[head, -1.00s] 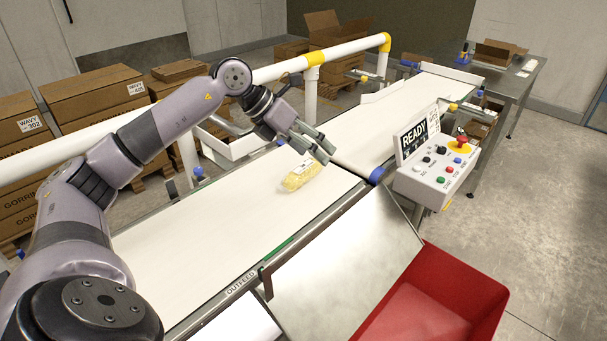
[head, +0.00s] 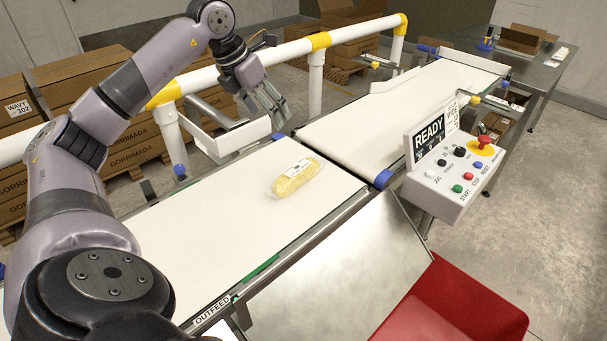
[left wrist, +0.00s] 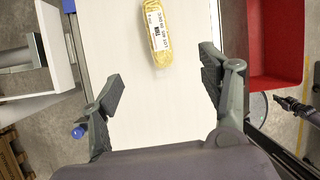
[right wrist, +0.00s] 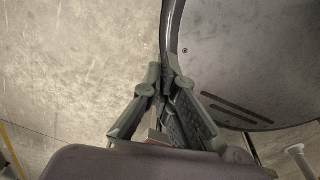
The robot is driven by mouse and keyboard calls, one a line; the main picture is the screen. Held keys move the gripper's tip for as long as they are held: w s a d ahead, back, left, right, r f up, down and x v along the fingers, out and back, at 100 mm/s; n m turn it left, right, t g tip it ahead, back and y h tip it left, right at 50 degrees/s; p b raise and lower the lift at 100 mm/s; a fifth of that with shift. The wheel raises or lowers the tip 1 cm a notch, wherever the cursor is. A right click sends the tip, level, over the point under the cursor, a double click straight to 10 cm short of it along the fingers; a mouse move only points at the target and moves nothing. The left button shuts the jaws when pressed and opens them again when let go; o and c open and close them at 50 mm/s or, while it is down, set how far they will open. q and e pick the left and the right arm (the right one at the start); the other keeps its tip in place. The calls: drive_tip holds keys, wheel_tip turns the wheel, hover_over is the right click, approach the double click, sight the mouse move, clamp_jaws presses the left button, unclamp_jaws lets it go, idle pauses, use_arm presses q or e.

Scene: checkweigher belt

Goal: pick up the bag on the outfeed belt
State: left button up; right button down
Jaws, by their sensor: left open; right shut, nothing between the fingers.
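The bag (head: 295,178) is a yellow, clear-wrapped pack with a white label, lying flat on the white outfeed belt (head: 220,225) near its far end. It also shows at the top of the left wrist view (left wrist: 160,30), label towards the camera. My left gripper (head: 277,112) is open and empty, above and behind the bag in the head view. In the left wrist view its spread fingers (left wrist: 160,90) stand either side of the belt, with the bag ahead of them and apart. My right gripper (right wrist: 168,95) is shut and empty, seen only in the right wrist view over a grey floor.
A control box (head: 452,165) with a READY display stands right of the belts. A red bin (head: 450,310) and a metal chute (head: 340,265) lie in front. A white rail (head: 280,50) and cartons (head: 120,140) stand behind. The outfeed belt around the bag is clear.

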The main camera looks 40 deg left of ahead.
use_arm(q)
wheel_tip(320, 180, down, 4)
drive_tip(key=b, duration=0.6)
approach(292, 171)
drive_tip(key=x, duration=0.6)
drive_tip(key=shift+f, duration=0.15)
drive_tip(key=shift+p+x, duration=0.8)
drive_tip(key=shift+x, duration=2.15)
drive_tip(key=shift+a, duration=0.1)
use_arm(e)
drive_tip(key=f, duration=0.2)
drive_tip(key=s+f, duration=0.1)
drive_tip(key=f, duration=0.2)
drive_tip(key=shift+s+f, duration=0.15)
drive_tip(key=shift+f, duration=0.05)
use_arm(q)
drive_tip(key=shift+c, duration=0.4)
drive_tip(key=shift+c, duration=0.6)
drive_tip(key=c, duration=1.3)
drive_tip(key=shift+o, duration=0.2)
